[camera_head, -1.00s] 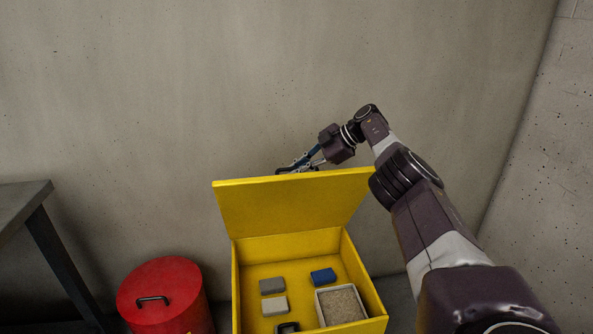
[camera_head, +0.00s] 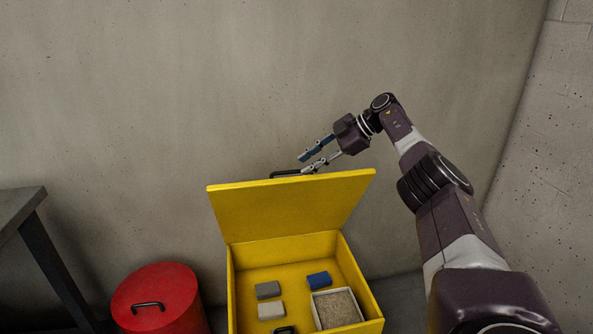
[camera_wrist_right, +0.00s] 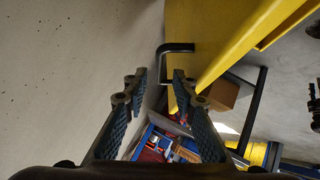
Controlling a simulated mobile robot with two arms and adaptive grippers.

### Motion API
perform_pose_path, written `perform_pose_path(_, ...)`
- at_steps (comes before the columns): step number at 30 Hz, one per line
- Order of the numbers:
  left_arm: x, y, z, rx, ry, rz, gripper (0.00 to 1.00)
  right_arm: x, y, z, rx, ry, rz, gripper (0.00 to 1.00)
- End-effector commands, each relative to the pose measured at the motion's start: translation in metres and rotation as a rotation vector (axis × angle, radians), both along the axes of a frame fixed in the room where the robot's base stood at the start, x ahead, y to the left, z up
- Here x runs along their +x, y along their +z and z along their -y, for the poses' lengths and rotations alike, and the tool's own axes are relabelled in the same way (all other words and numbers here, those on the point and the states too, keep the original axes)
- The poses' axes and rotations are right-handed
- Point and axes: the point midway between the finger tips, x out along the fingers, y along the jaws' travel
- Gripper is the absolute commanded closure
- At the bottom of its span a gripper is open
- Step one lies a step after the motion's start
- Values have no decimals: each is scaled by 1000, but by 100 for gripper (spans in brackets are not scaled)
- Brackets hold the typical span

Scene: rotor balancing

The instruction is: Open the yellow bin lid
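The yellow bin (camera_head: 232,290) stands on the floor with its lid (camera_head: 290,208) raised, standing up and leaning back toward the wall. The lid's black handle (camera_head: 286,173) shows behind its top edge. My right gripper (camera_head: 305,163) is open and empty, just above the lid's top edge at the handle's right end. In the right wrist view the fingers (camera_wrist_right: 158,85) are spread, and the handle (camera_wrist_right: 178,47) lies beyond the fingertips, not gripped. The yellow lid (camera_wrist_right: 205,40) also shows there. My left gripper is not in view.
Inside the bin are a dark grey block (camera_head: 268,290), a light grey block (camera_head: 271,311), a blue block (camera_head: 318,280) and a white tray of grainy material (camera_head: 337,309). A red lidded drum (camera_head: 160,290) stands left of it, near a dark table (camera_head: 20,207). The wall is close behind.

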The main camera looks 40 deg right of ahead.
Motion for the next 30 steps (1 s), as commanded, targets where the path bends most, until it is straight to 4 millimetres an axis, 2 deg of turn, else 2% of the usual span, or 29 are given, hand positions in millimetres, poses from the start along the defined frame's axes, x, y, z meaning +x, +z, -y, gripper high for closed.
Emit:
perform_pose_path(3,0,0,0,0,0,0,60,-16,17,12,0,-3,3,75)
perform_pose_path(10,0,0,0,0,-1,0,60,-33,34,24,0,-1,2,75)
perform_pose_path(30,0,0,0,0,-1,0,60,-35,36,25,0,0,0,75)
